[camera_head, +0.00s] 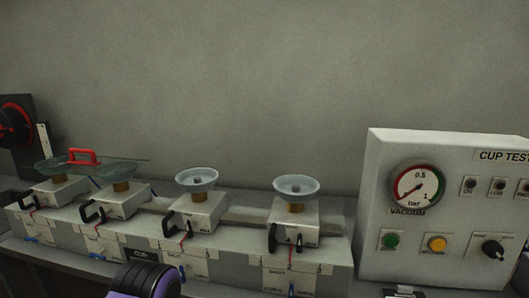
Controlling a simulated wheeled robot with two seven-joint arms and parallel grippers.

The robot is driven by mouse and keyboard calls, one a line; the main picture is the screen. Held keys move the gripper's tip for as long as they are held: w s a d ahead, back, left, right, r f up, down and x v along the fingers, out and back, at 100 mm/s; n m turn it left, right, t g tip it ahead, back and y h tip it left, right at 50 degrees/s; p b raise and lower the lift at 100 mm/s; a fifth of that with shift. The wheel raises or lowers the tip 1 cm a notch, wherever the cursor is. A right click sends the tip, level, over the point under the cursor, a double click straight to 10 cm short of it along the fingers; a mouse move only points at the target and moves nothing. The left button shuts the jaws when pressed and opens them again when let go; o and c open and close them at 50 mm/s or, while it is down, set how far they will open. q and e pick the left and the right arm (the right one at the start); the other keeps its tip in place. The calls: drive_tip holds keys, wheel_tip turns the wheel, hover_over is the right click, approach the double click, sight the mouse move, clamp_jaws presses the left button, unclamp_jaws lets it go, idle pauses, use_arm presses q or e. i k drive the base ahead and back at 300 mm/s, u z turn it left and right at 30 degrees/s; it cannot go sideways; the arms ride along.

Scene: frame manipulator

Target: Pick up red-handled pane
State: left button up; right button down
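The red-handled pane (118,166) is a thin clear sheet at the left of the head view. Its red handle (83,156) stands up on its left part. The pane seems to lie across the two left suction cups, though its edges are hard to see. Neither gripper's fingers can be made out. A dark and purple rounded part (146,281), which seems to be part of my own arm, shows at the bottom edge.
Two bare cups, a middle one (197,180) and a right one (296,188), stand on white blocks with black levers. A white cup-test panel (440,200) with a vacuum gauge (417,188) stands at right. A black and red device (16,125) is at far left.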

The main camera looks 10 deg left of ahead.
sight(91, 164)
drive_tip(key=u, duration=3.4)
drive_tip(key=i, duration=2.1)
drive_tip(key=z, duration=3.8)
